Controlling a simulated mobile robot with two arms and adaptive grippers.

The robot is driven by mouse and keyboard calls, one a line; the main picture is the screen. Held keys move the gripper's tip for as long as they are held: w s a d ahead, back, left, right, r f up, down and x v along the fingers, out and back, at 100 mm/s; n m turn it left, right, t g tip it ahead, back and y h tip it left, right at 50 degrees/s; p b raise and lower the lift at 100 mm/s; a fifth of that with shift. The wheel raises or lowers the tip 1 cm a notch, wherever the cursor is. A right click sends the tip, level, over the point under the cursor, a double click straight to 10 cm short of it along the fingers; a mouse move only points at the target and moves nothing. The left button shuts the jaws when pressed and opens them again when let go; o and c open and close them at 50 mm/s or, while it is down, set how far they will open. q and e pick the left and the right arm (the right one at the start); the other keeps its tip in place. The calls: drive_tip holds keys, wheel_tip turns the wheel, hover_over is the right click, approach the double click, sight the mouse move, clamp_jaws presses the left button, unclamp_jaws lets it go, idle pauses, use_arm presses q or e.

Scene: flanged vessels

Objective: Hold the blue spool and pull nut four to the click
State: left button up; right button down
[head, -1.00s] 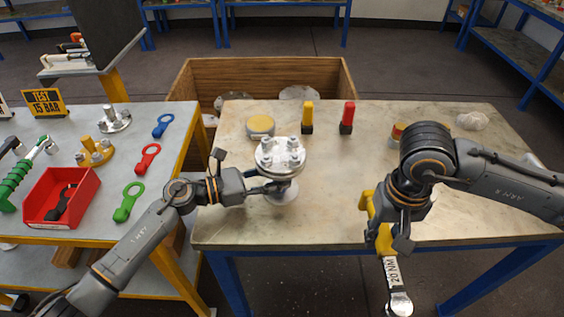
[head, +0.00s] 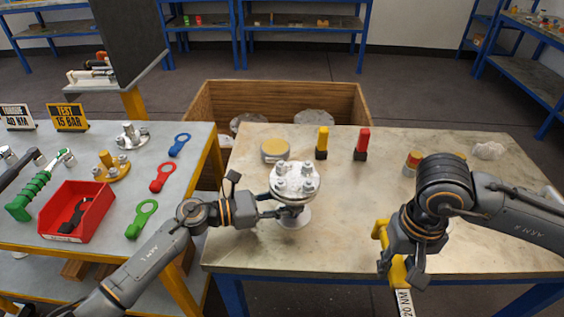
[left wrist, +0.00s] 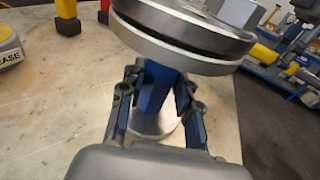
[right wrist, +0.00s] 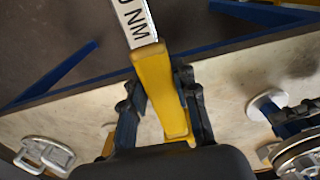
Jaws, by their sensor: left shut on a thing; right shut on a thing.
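The spool stands upright on the bench. Its silver bolted top flange (head: 294,181) carries several nuts, and its blue neck (left wrist: 153,88) shows in the left wrist view. I cannot read which nut is number four. My left gripper (head: 278,212) is shut around the neck, below the flange. My right gripper (head: 400,262) is shut on the yellow handle of a torque wrench (right wrist: 160,90) marked "20 NM". The wrench is off to the right of the spool, near the bench's front edge, apart from the nuts. Its head end is cut off.
A yellow-lidded tin (head: 275,150), a yellow marker (head: 321,143) and a red marker (head: 361,144) stand behind the spool. The left table holds a red bin (head: 75,212) and coloured ring spanners. The bench (head: 340,235) is clear between the spool and right arm.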

drive_tip(key=shift+w+r, duration=0.1)
idle(0.7)
drive_tip(key=shift+w+a+r+m, duration=0.3)
drive_tip(key=shift+w+m, duration=0.1)
drive_tip(key=shift+m, duration=0.2)
drive_tip(key=w+a+r+m, duration=0.55)
drive_tip(key=r+m, duration=0.25)
drive_tip(key=m, duration=0.5)
drive_tip(key=w+a+r+m, duration=0.5)
drive_tip(key=a+r+m, duration=0.25)
drive_tip(key=m, duration=0.55)
use_arm(q)
drive_tip(key=shift+w, duration=0.1)
use_arm(e)
drive_tip(key=shift+w+d+f, duration=0.1)
drive_tip(key=shift+d+f, duration=0.1)
drive_tip(key=shift+f, duration=0.95)
drive_tip(key=shift+w+d+f, duration=0.1)
drive_tip(key=shift+d+f, duration=0.05)
drive_tip(key=shift+f, duration=0.95)
drive_tip(key=shift+s+f, duration=0.1)
drive_tip(key=shift+f, duration=1.1)
